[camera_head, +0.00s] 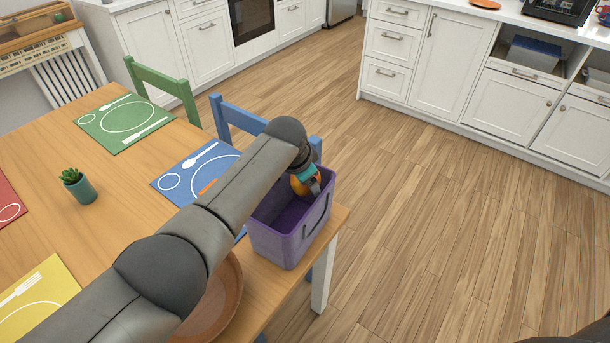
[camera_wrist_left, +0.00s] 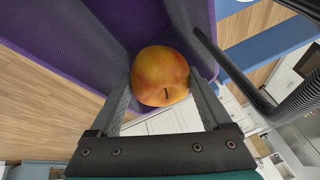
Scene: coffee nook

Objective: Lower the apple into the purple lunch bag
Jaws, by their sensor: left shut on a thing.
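The purple lunch bag (camera_head: 287,246) stands open at the right corner of the wooden table. The orange-yellow apple (camera_head: 301,186) is at the bag's opening in the head view, partly hidden by my gripper. My left gripper (camera_head: 311,184) is shut on the apple and points down over the bag. In the left wrist view the apple (camera_wrist_left: 160,75) sits between the two fingers of my left gripper (camera_wrist_left: 158,85), with the bag's purple wall (camera_wrist_left: 55,40) behind it. I cannot tell how deep the apple is below the rim. My right gripper is not in view.
A brown round plate (camera_head: 222,300) lies beside the bag, partly under my left arm. A blue placemat (camera_head: 181,177), a green placemat (camera_head: 122,122), a yellow placemat (camera_head: 45,290) and a small potted plant (camera_head: 79,187) are on the table. A blue chair (camera_head: 237,117) stands behind.

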